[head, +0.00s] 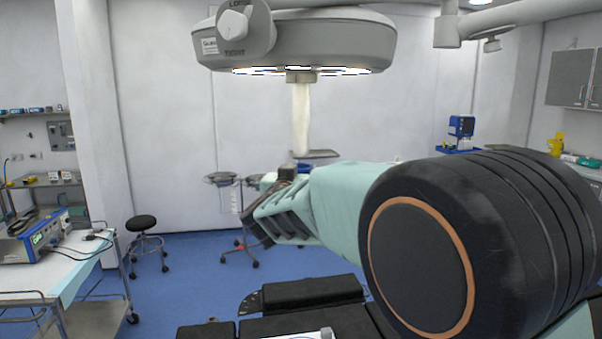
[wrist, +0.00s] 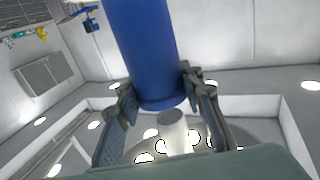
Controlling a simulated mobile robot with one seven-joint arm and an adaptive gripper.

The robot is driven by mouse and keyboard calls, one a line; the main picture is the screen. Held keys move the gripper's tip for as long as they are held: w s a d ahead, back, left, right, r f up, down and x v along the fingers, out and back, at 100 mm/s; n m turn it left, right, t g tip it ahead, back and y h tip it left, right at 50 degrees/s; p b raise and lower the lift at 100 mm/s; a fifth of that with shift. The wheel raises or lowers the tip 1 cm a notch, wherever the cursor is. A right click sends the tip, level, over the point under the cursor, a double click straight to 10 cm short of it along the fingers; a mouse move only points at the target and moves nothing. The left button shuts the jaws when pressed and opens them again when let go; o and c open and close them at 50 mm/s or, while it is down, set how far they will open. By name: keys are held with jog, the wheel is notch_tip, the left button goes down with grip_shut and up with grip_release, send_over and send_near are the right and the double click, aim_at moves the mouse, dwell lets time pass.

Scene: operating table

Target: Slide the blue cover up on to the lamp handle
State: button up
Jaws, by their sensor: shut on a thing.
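The blue cover (wrist: 145,50) is a smooth blue cylinder, large in the wrist view. My gripper (wrist: 158,92) is shut on it, with one finger on each side near its rim. The lamp handle (head: 301,118) is a pale upright rod under the surgical lamp (head: 300,38). In the wrist view the handle (wrist: 176,138) shows just past the cover's rim, its grey end close to that rim in the picture. I cannot tell the real gap. In the head view my gripper (head: 262,215) is below and left of the handle, and my arm hides most of the cover.
A side table with a blue device (head: 35,238) stands at the left. A black stool (head: 142,224) and a wheeled stand (head: 238,215) are behind. The black operating table (head: 310,295) is below my arm. The space around the handle looks clear.

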aim_at(300, 112)
jog(key=shift+r+p, duration=0.5)
jog(key=shift+r, duration=0.35)
jog(key=shift+r, duration=6.45)
jog(key=o, duration=1.2)
jog(key=shift+f, duration=0.1)
jog(key=shift+s, duration=0.1)
jog(key=shift+s+a, duration=0.2)
jog(key=shift+s, duration=1.65)
jog(key=shift+s+a, duration=0.15)
jog(key=shift+s, duration=1.7)
